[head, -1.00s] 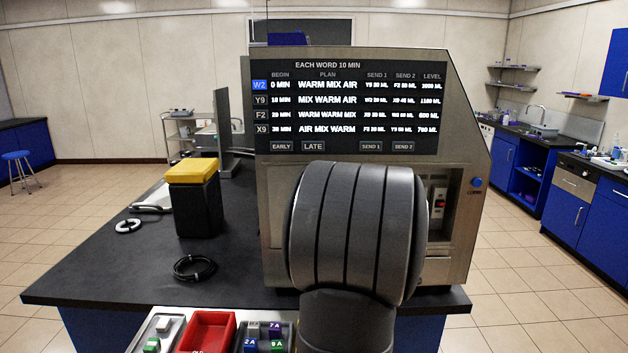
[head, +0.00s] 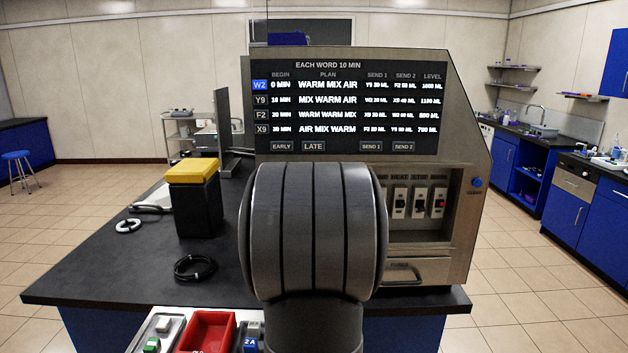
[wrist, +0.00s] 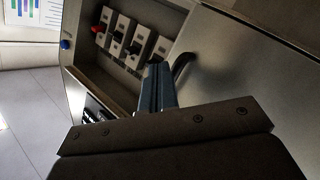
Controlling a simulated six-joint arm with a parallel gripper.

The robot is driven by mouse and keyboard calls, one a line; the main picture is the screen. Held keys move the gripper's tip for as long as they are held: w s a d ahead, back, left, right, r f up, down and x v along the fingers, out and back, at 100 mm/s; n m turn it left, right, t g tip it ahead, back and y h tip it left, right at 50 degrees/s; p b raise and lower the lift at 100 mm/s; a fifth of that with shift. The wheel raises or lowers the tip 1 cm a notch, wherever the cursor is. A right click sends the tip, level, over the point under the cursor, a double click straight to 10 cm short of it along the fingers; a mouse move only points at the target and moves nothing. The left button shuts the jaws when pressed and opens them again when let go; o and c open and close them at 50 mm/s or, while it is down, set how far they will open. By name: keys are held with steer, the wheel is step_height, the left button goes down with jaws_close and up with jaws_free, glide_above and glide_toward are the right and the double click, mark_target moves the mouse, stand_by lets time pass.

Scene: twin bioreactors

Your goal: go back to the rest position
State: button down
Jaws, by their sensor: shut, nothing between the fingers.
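My gripper (wrist: 158,85) shows in the wrist view with its fingers together and nothing between them. It is in front of the steel machine (head: 464,130), near a recessed panel of several switches (wrist: 125,40). A dark curved handle (wrist: 182,66) appears just beside the fingertips; I cannot tell whether they touch. In the head view my arm hides the gripper and the lower left of the machine. The switches (head: 418,202) and a drawer with a handle (head: 403,272) show to the right of my arm.
The machine's screen (head: 350,105) lists a schedule. On the dark bench (head: 100,265) stand a black box with a yellow top (head: 193,170) and a coiled black cable (head: 194,268). A red tray (head: 207,331) is at the front. The bench's left part has free room.

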steer(key=shift+w+d+f+g+y, duration=0.75)
steer(key=shift+d+f+y, duration=1.2)
steer(key=shift+d+y, duration=1.9)
steer(key=d+r+t+y, duration=0.2)
steer(key=d+r+t, duration=0.5)
steer(key=d+r, duration=0.5)
steer(key=w, duration=0.8)
steer(key=shift+m, duration=0.4)
steer(key=shift+s+f, duration=0.3)
steer(key=shift+s, duration=0.3)
steer(key=shift+s+f, duration=0.35)
steer(key=shift+s, duration=0.3)
steer(key=shift+s+f, duration=0.3)
steer(key=shift+s, duration=0.3)
